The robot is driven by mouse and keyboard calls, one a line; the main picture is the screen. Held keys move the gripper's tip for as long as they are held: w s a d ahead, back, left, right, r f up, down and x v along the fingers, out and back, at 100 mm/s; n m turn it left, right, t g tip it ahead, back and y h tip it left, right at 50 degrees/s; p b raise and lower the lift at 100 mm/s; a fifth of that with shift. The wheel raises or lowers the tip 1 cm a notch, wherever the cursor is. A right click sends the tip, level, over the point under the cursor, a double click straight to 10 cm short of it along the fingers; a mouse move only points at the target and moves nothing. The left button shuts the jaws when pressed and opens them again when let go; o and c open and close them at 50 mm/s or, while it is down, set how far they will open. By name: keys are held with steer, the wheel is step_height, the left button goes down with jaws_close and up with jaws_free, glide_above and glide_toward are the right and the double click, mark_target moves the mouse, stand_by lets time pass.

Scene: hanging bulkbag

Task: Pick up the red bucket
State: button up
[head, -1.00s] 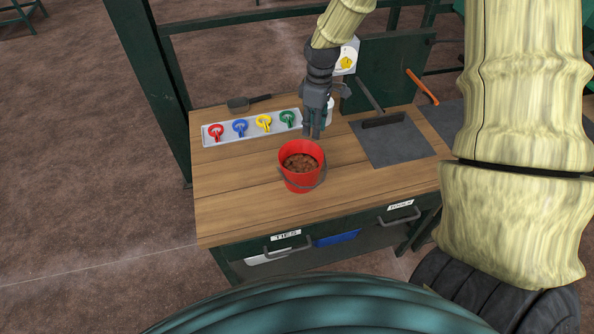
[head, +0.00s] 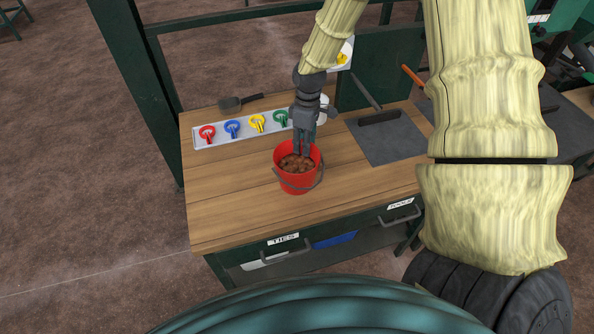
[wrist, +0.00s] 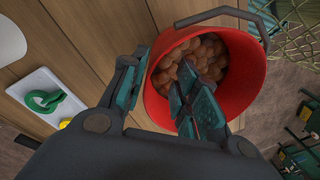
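The red bucket (head: 297,181) stands upright on the wooden workbench, filled with brown lumps (head: 296,163). Its grey handle (head: 304,187) hangs down over the front side. My gripper (head: 303,154) points down at the bucket's far rim. In the wrist view, the bucket (wrist: 245,85) lies below my gripper (wrist: 160,88). One finger is outside the bucket wall and the other is over or inside its mouth, with the rim between them. The fingers are apart and do not look closed on the rim. The handle (wrist: 232,14) shows at the top there.
A tray (head: 212,142) with red, blue, yellow and green ring-shaped pieces lies behind left. A dark scoop (head: 230,103) is behind it. A grey mat (head: 388,145) lies right, with a dark tool on it. The bench's front left is clear.

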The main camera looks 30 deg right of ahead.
mark_target(303, 158)
steer(key=shift+w+f+p, duration=0.2)
steer(key=shift+f+p, duration=0.95)
steer(key=shift+f, duration=0.7)
steer(key=shift+a+f, duration=0.1)
steer(key=shift+f, duration=0.95)
jaws_close()
